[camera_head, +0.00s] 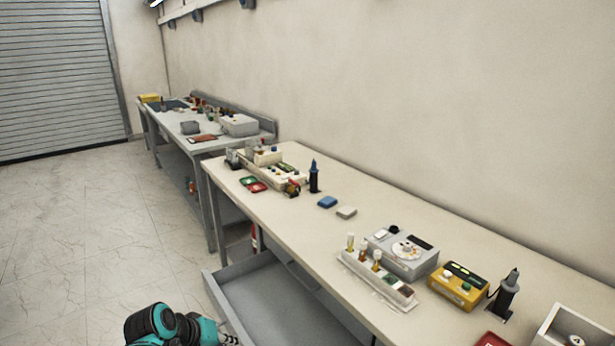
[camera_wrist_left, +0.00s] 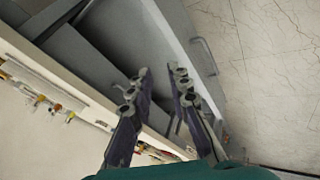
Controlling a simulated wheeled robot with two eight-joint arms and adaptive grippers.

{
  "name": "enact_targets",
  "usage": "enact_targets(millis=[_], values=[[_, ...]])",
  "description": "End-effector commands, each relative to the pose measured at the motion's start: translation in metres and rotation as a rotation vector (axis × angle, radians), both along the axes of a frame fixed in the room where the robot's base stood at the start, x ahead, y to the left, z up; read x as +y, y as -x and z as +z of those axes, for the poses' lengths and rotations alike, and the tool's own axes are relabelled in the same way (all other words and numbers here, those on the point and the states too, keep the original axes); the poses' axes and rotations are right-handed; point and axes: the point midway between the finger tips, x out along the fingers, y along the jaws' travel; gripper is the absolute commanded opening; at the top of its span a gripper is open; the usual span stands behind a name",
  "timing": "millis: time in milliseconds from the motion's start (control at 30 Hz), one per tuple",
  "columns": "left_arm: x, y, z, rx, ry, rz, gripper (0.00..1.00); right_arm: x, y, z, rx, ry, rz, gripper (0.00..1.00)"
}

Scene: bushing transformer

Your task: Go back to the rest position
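My left gripper (camera_wrist_left: 160,82) is open and empty in the left wrist view, its two fingers apart. It is beside the open grey drawer (camera_wrist_left: 160,30), whose handle (camera_wrist_left: 205,57) is to the right of the fingers. In the head view, part of my teal and black left arm shows at the bottom edge, just left of the drawer (camera_head: 275,302). The drawer is pulled out from under the near workbench (camera_head: 290,232) and the part of it in view looks empty. My right gripper is not in view.
The bench holds a grey device (camera_head: 402,262), a yellow meter (camera_head: 458,285), a black tool in a stand (camera_head: 506,294), and blue (camera_head: 327,202) and white (camera_head: 346,212) blocks. A second bench (camera_head: 215,140) stands farther back. Floor (camera_head: 90,230) to the left is clear.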

Motion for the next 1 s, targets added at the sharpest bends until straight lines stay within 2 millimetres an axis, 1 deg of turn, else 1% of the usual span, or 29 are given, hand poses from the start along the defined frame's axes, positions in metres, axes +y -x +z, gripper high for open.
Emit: enact_targets(millis=[33,200,300,400,500,600,1000], values=[[-0.007,0.019,0.004,-0.012,-0.049,-0.019,0.18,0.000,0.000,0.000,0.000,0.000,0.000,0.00],[-0.013,0.073,0.009,-0.067,-0.223,-0.078,0.18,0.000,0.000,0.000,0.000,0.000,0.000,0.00],[-0.013,0.098,0.007,-0.104,-0.313,-0.113,0.18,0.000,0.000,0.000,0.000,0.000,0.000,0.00],[-0.011,0.116,0.005,-0.136,-0.381,-0.142,0.18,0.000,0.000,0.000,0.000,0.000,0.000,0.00],[-0.010,0.126,0.002,-0.158,-0.426,-0.161,0.18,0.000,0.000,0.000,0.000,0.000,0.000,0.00],[-0.009,0.131,0.001,-0.170,-0.447,-0.170,0.18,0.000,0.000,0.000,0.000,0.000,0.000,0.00],[-0.008,0.131,0.001,-0.172,-0.450,-0.170,0.18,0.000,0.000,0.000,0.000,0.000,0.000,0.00]])
